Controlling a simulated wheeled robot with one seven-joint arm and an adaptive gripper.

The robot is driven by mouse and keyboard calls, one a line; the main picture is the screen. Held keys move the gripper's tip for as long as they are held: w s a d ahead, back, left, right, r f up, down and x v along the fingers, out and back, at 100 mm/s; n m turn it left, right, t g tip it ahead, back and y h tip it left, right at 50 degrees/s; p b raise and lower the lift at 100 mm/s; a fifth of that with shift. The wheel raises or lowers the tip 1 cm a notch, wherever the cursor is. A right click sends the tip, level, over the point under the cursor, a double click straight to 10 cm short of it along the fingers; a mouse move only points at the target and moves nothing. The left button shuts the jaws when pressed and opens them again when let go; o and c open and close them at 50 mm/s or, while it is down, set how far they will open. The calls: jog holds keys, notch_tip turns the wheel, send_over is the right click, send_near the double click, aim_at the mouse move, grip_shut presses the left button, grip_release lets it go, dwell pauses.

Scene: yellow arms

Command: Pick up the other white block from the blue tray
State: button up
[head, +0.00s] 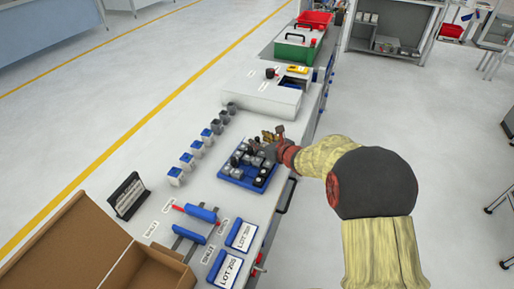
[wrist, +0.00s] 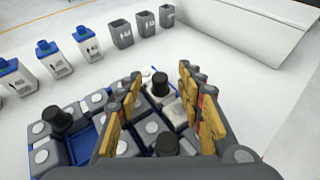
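The blue tray (head: 242,182) sits on the white bench and holds several grey and white blocks, some with black knobs. It also shows in the wrist view, with a bare blue part (wrist: 82,150) at left. My gripper (head: 271,143) is over the tray's far side. In the wrist view my gripper (wrist: 160,88) is open, with yellow-padded fingers apart. A whitish block with a black knob (wrist: 160,86) shows between the fingers, lower down. I cannot tell whether the fingers touch it. The right finger and palm hide part of the tray.
Several white containers with blue tops (head: 186,161) and grey cups (head: 224,117) stand in a row left of the tray. Blue LOT bins (head: 242,235), a black rack (head: 128,195) and a cardboard box (head: 70,245) are nearer. A white raised unit (head: 262,97) stands beyond the tray.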

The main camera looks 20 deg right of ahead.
jog(key=shift+w+f, duration=0.1)
jog(key=shift+w, duration=0.2)
jog(key=shift+c, duration=0.8)
jog(key=c, duration=0.8)
grip_shut()
